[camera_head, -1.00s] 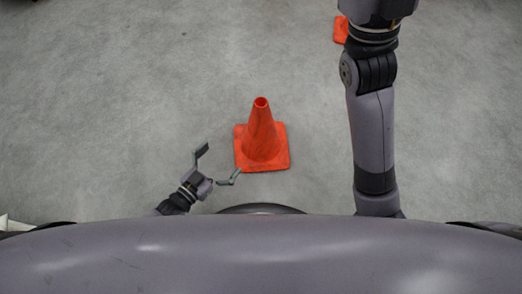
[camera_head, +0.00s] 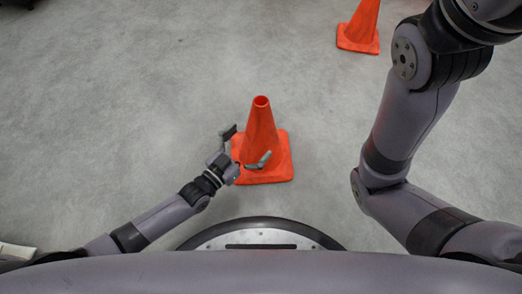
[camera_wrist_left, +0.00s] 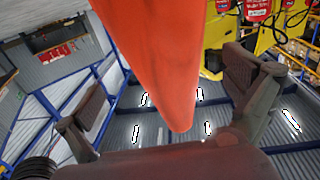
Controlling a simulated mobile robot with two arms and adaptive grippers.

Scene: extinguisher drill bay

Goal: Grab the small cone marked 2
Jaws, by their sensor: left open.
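An orange traffic cone (camera_head: 262,122) stands upright on the floor just in front of my base. No number shows on the sides I can see. My left gripper (camera_head: 245,146) is open at the cone's near left side, with one finger to the left of the cone and the other in front of it. In the left wrist view the orange cone (camera_wrist_left: 160,50) fills the middle, between the two spread fingers (camera_wrist_left: 168,85). I cannot tell whether either finger touches it. My right gripper is out of view; only its arm shows at the right.
A second orange cone (camera_head: 360,28) stands farther off at the upper right, its top cut off by the frame edge and no number readable. The grey concrete floor (camera_head: 110,110) is clear to the left. A pale object (camera_head: 16,252) lies at the lower left.

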